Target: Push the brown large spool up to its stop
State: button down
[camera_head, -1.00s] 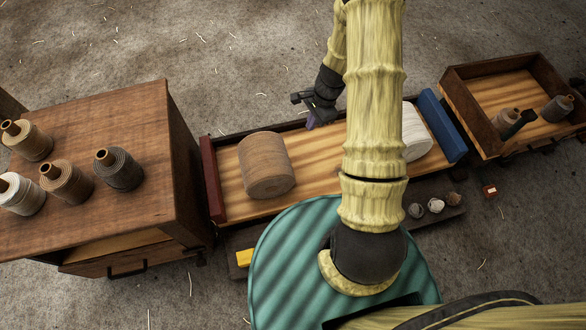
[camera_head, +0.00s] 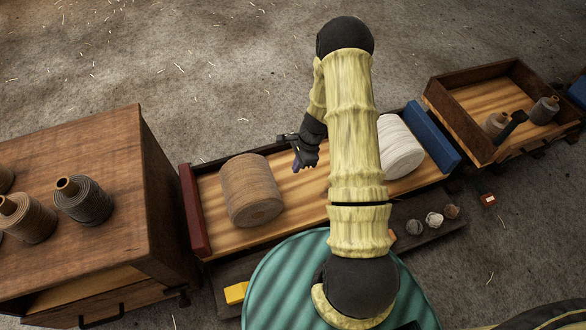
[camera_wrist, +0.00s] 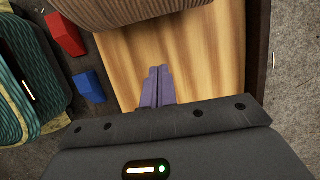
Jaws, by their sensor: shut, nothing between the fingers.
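A blue end block (camera_head: 432,138) closes the right end. My gripper (camera_head: 296,168) is shut and empty, just right of the brown spool, apart from it. In the wrist view my purple fingertips (camera_wrist: 157,85) are together over the bare tray floor, with the brown spool (camera_wrist: 130,12) at the top edge.
A wooden cabinet (camera_head: 145,190) with several small spools is at left. Another tray (camera_head: 490,95) with small spools is at right. A yellow block (camera_head: 236,293) and small balls (camera_head: 433,220) lie in front.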

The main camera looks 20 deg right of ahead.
jog(key=b+x, duration=0.4)
jog(key=x, duration=0.4)
jog(key=shift+f, duration=0.1)
jog(key=a+b, duration=0.2)
jog(key=a, duration=0.1)
jog(key=shift+a, duration=0.5)
